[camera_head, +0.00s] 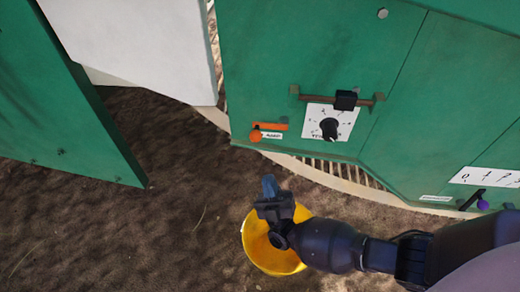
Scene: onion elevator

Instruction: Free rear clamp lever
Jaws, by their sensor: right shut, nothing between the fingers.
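I cannot tell which part is the rear clamp lever. An orange lever (257,134) with a small white label sits low on the green panel (300,60). To its right, a brown bar with a black block (346,100) on it runs across the panel above a black dial (329,128) on a white plate. A black lever with a purple knob (482,204) is at the lower right, below a numbered scale. My right gripper (270,187) is shut and empty, below the orange lever and apart from it. My left gripper is not in view.
A yellow bowl-like container (257,250) is below my right gripper, partly hidden by it and my arm. A green board (60,110) and a white panel (140,40) stand at the left. Brown bare ground (130,230) is open at the lower left.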

